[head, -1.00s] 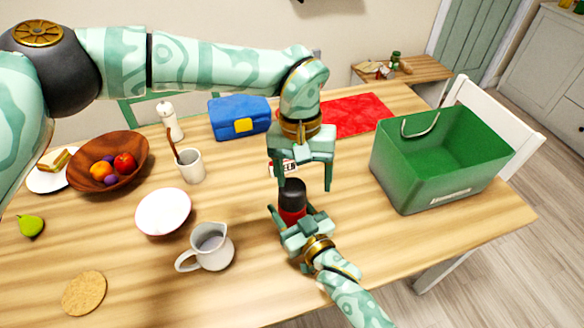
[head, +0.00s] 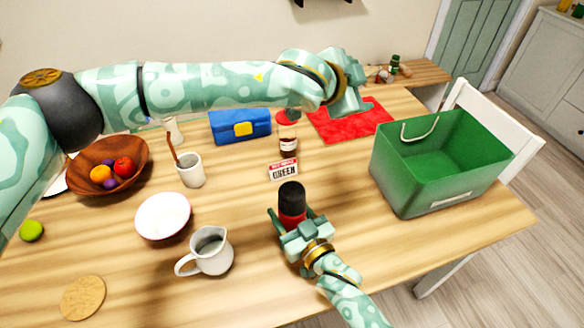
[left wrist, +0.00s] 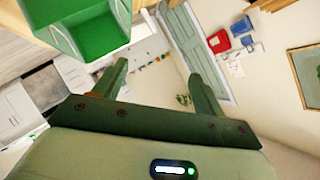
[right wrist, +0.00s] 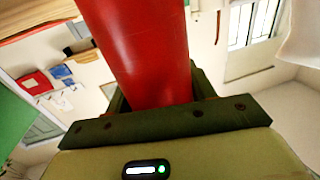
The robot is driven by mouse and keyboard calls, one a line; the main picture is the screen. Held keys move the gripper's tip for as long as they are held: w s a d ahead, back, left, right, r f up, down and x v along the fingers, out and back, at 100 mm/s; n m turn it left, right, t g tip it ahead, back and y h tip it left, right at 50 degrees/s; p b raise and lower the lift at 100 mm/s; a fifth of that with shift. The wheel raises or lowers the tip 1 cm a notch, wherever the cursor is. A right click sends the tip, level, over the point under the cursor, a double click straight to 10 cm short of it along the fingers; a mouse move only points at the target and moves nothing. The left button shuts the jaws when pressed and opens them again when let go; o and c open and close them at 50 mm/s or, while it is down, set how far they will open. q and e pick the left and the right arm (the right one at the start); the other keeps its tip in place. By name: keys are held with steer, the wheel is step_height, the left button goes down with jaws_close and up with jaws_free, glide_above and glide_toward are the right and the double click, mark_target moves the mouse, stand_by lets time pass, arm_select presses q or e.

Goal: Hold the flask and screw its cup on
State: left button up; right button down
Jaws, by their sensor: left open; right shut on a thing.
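The flask (head: 292,220) stands upright on the table with a red body; its black cup (head: 291,194) sits on top of it. I cannot tell how tightly the cup is seated. My right gripper (head: 290,226) is shut around the red body, which hides its lower part. The red body fills the top middle of the right wrist view (right wrist: 140,50). My left gripper (head: 356,84) is open and empty, raised over the back of the table near the red cloth, well apart from the flask. Its spread fingers show in the left wrist view (left wrist: 160,82).
A small sign (head: 283,169) and a red-lidded jar (head: 288,140) stand behind the flask. A pitcher (head: 212,256) and a bowl (head: 163,216) are to its left. A green bin (head: 420,185) is at right. The red cloth (head: 355,122) and blue box (head: 240,126) lie behind.

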arm_select(q)
steer(key=s+a+f+n+g+y, duration=0.2)
steer(key=a+f+n+y, duration=0.25)
steer(key=n, duration=0.45)
steer(key=n+g+y, duration=0.4)
steer(key=n+g, duration=0.4)
steer(key=n, duration=0.4)
glide_above(292, 190)
step_height(292, 190, down, 5)
steer(key=shift+f, duration=0.2)
steer(key=shift+f, duration=4.05)
